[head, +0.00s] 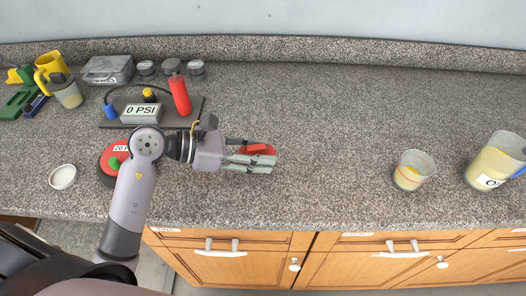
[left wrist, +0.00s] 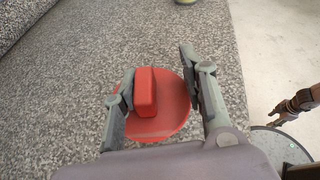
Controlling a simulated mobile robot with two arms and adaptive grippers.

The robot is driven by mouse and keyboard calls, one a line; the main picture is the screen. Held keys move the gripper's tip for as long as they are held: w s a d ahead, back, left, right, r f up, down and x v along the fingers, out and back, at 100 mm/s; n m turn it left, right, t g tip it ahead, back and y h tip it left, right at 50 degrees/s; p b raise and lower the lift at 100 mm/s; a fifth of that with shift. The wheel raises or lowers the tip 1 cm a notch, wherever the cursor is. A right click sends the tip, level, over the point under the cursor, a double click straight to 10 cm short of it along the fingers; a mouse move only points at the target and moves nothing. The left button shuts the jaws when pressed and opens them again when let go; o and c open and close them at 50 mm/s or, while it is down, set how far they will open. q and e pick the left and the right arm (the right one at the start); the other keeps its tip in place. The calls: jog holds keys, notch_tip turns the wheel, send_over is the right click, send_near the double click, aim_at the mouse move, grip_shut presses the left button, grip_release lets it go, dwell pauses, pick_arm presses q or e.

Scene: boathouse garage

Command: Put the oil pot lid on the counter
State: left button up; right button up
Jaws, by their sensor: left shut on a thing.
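A red round lid (left wrist: 172,116) with a raised red block handle shows between the fingers of my left gripper (left wrist: 160,92) in the left wrist view. In the head view the red lid (head: 258,149) is partly hidden behind the fingers of my left gripper (head: 262,162). This gripper is shut on the lid, over the middle of the speckled grey counter (head: 330,150). I cannot tell whether the lid touches the counter.
A red round item (head: 112,155) with a green knob sits left of my arm, near a white dish (head: 63,177). A gauge board (head: 190,117) stands behind. A small beaker (head: 413,170) and a larger jug (head: 495,160) stand right. The counter between is clear.

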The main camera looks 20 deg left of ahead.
pick_arm(q)
jog(key=shift+m+g+h, duration=0.5)
jog(key=shift+m+g, duration=0.2)
jog(key=x, duration=0.2)
jog(key=r+x, duration=0.1)
jog(key=x, duration=0.4)
jog(key=shift+d+r, duration=0.1)
jog(key=shift+d, duration=0.55)
jog(key=m+g+p, duration=0.1)
jog(key=m+g, duration=0.1)
send_over(323, 184)
notch_tip(323, 184, down, 3)
jog(key=shift+d+r, duration=0.1)
jog(key=shift+n, duration=0.3)
jog(key=shift+f+b, duration=0.75)
jog(key=shift+b, duration=0.05)
jog(key=shift+f, duration=0.25)
jog(key=o, duration=1.3)
